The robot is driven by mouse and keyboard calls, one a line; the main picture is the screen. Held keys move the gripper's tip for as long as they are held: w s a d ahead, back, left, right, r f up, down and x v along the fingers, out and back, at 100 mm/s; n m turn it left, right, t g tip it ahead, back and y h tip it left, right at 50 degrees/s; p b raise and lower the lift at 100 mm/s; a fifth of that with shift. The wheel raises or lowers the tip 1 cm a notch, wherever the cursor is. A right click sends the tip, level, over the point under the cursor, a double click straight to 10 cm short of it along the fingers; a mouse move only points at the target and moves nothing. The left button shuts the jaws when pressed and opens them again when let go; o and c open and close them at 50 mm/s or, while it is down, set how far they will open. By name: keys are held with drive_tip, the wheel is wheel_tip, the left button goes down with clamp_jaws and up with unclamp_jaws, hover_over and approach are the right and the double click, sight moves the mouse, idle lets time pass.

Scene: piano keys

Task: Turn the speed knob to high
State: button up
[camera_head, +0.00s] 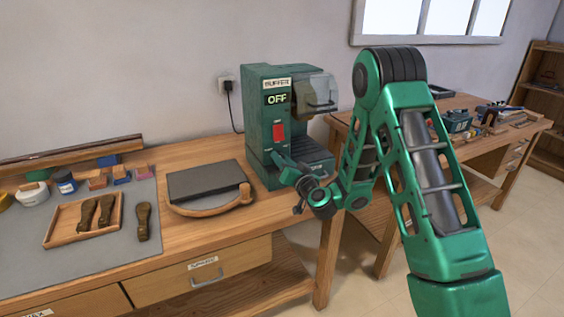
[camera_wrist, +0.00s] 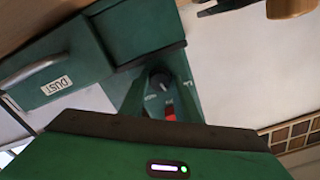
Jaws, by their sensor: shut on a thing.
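The green buffer machine (camera_head: 262,110) stands on the bench with an OFF plate (camera_head: 277,99) and a red switch (camera_head: 279,132) on its front. My gripper (camera_head: 281,160) is at the lower front of the machine, below the switch, and covers the knob in the head view. In the wrist view the dark round speed knob (camera_wrist: 159,81) shows between the green fingers, with small label marks beside it that I cannot read. My gripper is shut on the knob. The red switch also shows in the wrist view (camera_wrist: 170,111), close to the knob.
A drawer marked DUST (camera_wrist: 55,84) with a metal handle is beside the knob in the wrist view. A dark slab on a wooden board (camera_head: 208,184) lies left of the machine. A clear shield (camera_head: 318,92) sticks out at the machine's right.

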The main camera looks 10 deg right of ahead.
drive_tip(key=m, duration=0.6)
drive_tip(key=shift+a, duration=0.1)
drive_tip(key=m, duration=0.5)
drive_tip(key=shift+a+m, duration=0.1)
drive_tip(key=shift+m, duration=0.3)
drive_tip(key=shift+s, duration=0.1)
drive_tip(key=o, duration=1)
drive_tip(key=shift+d+f, duration=0.1)
drive_tip(key=shift+d, duration=0.15)
